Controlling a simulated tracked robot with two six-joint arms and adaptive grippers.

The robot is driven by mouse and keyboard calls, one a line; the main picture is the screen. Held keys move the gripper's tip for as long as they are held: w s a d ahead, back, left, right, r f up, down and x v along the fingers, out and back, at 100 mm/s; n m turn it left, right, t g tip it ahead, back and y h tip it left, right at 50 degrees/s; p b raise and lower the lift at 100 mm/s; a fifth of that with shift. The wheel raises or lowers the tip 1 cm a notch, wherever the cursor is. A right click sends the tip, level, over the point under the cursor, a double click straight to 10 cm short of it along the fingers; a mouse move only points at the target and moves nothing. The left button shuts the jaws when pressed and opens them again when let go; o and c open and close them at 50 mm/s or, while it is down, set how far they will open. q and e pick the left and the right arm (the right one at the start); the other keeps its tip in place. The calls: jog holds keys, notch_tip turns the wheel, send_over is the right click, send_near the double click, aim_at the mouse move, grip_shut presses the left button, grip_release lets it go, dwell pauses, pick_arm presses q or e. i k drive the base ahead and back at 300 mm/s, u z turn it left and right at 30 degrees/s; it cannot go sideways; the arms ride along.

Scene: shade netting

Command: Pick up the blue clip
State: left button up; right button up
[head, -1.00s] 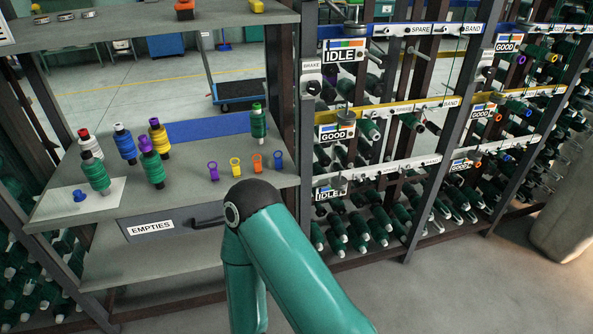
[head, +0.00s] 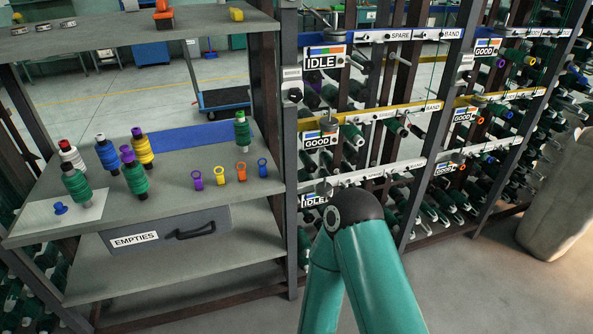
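The blue clip (head: 263,167) is a small ring-topped piece at the right end of a row of clips on the grey shelf in the head view. Beside it to the left are an orange clip (head: 241,170), a yellow clip (head: 219,174) and a purple clip (head: 197,179). A small blue piece (head: 60,208) also sits on a white sheet at the shelf's left end. A green arm of mine is bent at the lower right, apart from the clips. Neither gripper shows in the head view.
Several bobbins (head: 134,175) stand on the shelf left of the clips, and a green one (head: 242,131) stands behind them. A drawer marked EMPTIES (head: 170,232) is below. A dark upright post (head: 288,150) and the bobbin rack (head: 380,115) are to the right.

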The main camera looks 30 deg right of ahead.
aim_at(263, 172)
jog(key=z, duration=0.15)
jog(key=i, duration=1)
jog(key=u, duration=0.05)
